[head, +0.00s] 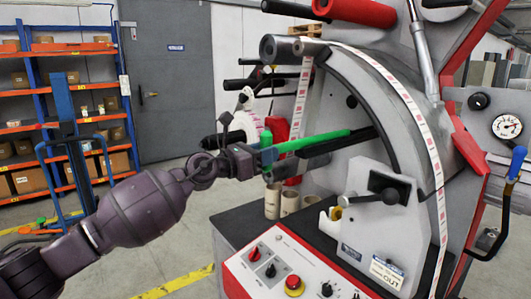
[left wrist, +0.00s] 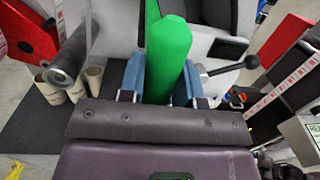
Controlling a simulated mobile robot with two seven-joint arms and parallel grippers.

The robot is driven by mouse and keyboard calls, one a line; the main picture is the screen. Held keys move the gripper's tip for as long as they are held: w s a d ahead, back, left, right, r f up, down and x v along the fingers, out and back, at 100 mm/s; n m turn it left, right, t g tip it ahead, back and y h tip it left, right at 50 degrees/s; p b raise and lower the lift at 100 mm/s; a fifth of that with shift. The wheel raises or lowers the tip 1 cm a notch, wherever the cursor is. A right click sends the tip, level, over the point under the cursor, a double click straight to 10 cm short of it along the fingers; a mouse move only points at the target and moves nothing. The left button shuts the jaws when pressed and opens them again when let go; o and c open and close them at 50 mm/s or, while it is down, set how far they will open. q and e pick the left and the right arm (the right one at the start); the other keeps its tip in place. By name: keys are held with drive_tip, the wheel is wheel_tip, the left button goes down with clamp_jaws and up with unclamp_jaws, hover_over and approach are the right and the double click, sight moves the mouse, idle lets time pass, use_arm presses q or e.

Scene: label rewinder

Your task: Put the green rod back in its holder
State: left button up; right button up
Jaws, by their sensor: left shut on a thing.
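The green rod (head: 318,139) is held roughly level, tilted slightly up to the right, in front of the label rewinder (head: 400,225). My left gripper (head: 268,157) is shut on the rod's left part. In the left wrist view the green rod (left wrist: 168,55) stands between the two blue fingers (left wrist: 158,88) and points away from the wrist. The rod's far end is beside a dark bar on the rewinder in the head view; I cannot tell if they touch. I cannot make out an empty holder with certainty. My right gripper is not in view.
Several cardboard cores (head: 272,201) stand on the dark bench top below the rod. A control panel (head: 290,274) with red knobs is in front. A black lever (head: 388,190) sticks out at right. A white label strip (head: 425,145) curves around the machine. Shelves (head: 65,110) stand back left.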

use_arm(q)
drive_tip(key=shift+f, duration=0.3)
drive_tip(key=o, duration=1.1)
